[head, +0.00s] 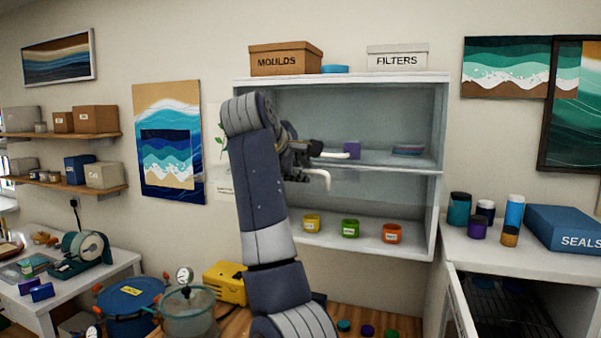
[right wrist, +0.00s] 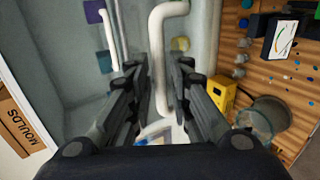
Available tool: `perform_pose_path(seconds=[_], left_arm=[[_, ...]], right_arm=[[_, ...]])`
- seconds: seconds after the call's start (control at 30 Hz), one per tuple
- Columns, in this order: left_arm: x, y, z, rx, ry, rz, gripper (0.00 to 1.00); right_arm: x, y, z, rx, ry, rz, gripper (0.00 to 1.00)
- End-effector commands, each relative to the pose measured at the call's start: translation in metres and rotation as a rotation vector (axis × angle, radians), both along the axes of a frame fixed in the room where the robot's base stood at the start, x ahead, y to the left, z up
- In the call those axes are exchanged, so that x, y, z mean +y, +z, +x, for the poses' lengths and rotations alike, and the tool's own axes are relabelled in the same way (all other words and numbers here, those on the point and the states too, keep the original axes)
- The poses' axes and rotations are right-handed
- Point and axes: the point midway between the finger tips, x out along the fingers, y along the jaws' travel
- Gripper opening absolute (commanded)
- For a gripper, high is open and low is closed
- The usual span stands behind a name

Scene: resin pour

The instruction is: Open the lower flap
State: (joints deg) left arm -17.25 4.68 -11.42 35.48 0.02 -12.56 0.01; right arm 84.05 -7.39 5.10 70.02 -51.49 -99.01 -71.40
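The wall cabinet (head: 443,120) has clear flaps over an upper and a lower compartment. The lower flap's white handle (head: 322,175) is partly hidden by my right gripper (head: 308,158). In the right wrist view, this handle (right wrist: 158,60) runs lengthwise between the open fingers of my right gripper (right wrist: 157,68), with gaps visible on both sides. A thinner white bar, the upper handle (right wrist: 110,38), lies outside the left finger; it also shows in the head view (head: 335,155). The lower flap's glass is hard to make out, and it looks closed. My left gripper is out of view.
Yellow (head: 312,223), green (head: 350,228) and orange (head: 392,233) cups stand in the lower compartment. A moulds box (head: 285,59) and a filters box (head: 397,58) sit on top. A yellow device (head: 226,283) and a glass pot (head: 188,312) stand on the bench below.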

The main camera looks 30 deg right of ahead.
Motion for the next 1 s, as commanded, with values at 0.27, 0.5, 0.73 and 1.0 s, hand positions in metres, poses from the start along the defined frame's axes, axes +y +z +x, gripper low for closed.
perform_pose_path(seconds=[0.27, 0.5, 0.73, 1.0], left_arm=[[-0.001, 0.000, 0.001, -0.001, 0.000, -0.001, 0.30], [-0.002, 0.000, 0.001, -0.002, 0.000, -0.001, 0.30], [-0.002, 0.000, 0.001, -0.002, 0.000, -0.002, 0.30], [-0.002, 0.000, 0.001, -0.002, -0.001, -0.002, 0.30]], right_arm=[[0.042, 0.031, -0.034, -0.004, 0.003, -0.002, 0.19], [0.061, 0.045, -0.051, -0.001, 0.002, -0.001, 0.19], [0.064, 0.047, -0.053, -0.001, 0.001, -0.002, 0.19], [0.063, 0.046, -0.053, -0.001, 0.001, -0.002, 0.19]])
